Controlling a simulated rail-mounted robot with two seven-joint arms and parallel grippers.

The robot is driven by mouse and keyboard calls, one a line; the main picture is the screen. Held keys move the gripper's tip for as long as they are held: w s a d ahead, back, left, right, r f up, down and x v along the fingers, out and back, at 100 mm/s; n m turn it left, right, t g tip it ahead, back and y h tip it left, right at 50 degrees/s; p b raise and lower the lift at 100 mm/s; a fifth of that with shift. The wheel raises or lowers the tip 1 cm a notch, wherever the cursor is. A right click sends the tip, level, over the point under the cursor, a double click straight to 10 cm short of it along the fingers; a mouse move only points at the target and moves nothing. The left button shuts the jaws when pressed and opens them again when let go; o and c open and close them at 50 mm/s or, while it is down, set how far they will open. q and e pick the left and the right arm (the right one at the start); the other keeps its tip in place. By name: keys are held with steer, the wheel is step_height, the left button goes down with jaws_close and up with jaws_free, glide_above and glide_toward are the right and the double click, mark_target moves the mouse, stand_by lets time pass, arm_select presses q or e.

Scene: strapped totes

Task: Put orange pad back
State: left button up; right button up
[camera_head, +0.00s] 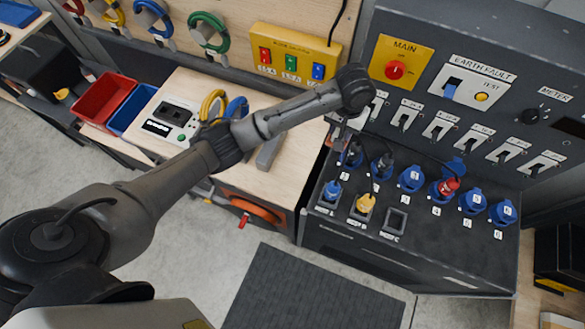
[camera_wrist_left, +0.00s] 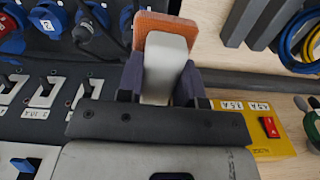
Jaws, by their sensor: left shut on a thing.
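The orange pad (camera_wrist_left: 180,24) shows in the left wrist view, behind a pale grey block (camera_wrist_left: 165,65) that looks like its handle or backing. My left gripper (camera_wrist_left: 162,80) is shut on this block, with one dark finger on each side. The pad sticks out beyond the fingertips, over the gap between the dark panel and the wooden bench. In the head view my left arm reaches across the bench to the panel's left edge. Its gripper is mostly hidden by my wrist there, and I cannot make out the pad. My right gripper is not in view.
The wooden bench (camera_head: 285,183) carries grey bars (camera_head: 270,150), blue and yellow loops and a white device (camera_head: 165,120). The dark panel (camera_head: 350,235) on the right has several blue sockets, plugs, cables and switches. A yellow switch box (camera_head: 295,52) stands behind the bench.

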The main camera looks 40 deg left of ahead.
arm_select(q)
step_height(320, 180, down, 16)
steer(key=a+n+b, duration=0.1)
steer(key=a+b, duration=0.1)
steer(key=b, duration=0.2)
steer(key=s+a+f, duration=0.1)
steer(key=a+f, duration=0.1)
steer(key=a, duration=0.1)
steer(key=s+a+f+p, duration=0.1)
steer(key=a+f, duration=0.2)
steer(key=a, duration=0.1)
steer(key=s+a+f, duration=0.2)
steer(key=a, duration=0.1)
steer(key=shift+a+f, duration=0.35)
steer(key=shift+a, duration=0.05)
steer(key=shift+f, duration=2)
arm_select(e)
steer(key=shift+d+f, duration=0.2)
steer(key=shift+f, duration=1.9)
arm_select(q)
steer(key=shift+f, duration=0.15)
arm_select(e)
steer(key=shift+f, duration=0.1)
arm_select(q)
steer(key=o, duration=0.9)
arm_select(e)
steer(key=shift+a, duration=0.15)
